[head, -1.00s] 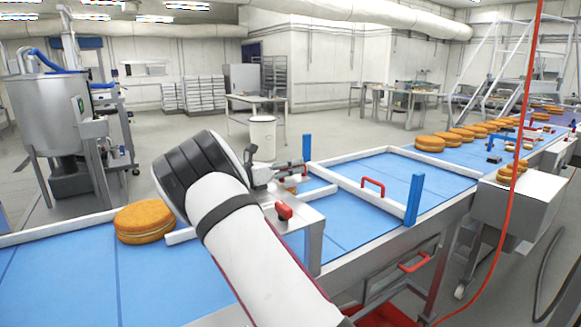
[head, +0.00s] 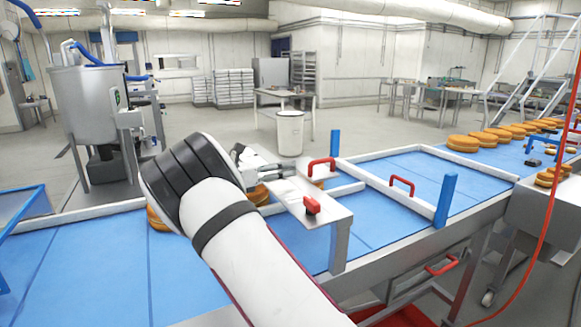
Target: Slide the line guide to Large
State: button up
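White guide rails (head: 395,196) lie over the blue belt (head: 100,270). One red arched handle (head: 321,168) stands by the metal plate (head: 318,222), which carries a red knob (head: 312,206). A second red handle (head: 402,184) stands on the rail farther right. No "Large" marking is legible, and I cannot tell how the guide is set. My gripper (head: 272,166) is left of the first handle, apart from it. Its fingers look parted and empty. My wrist and arm hide part of the belt and the guide's left end.
Filled rounds (head: 155,219) show partly behind my arm, with another beneath my gripper. Blue posts (head: 446,200) stand at the belt's edges. More rounds (head: 463,143) sit on the far belt. A red cable (head: 555,190) hangs at the right.

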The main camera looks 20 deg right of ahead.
aim_at(328, 160)
jog(key=shift+s+d+r+p, duration=0.15)
jog(key=shift+s+d+p, duration=0.3)
jog(key=shift+s+p, duration=0.15)
jog(key=d, duration=0.4)
jog(key=d+p, duration=0.1)
jog(key=d, duration=0.8)
jog(key=shift+w+d+p, duration=0.3)
jog(key=shift+d, duration=0.05)
grip_shut()
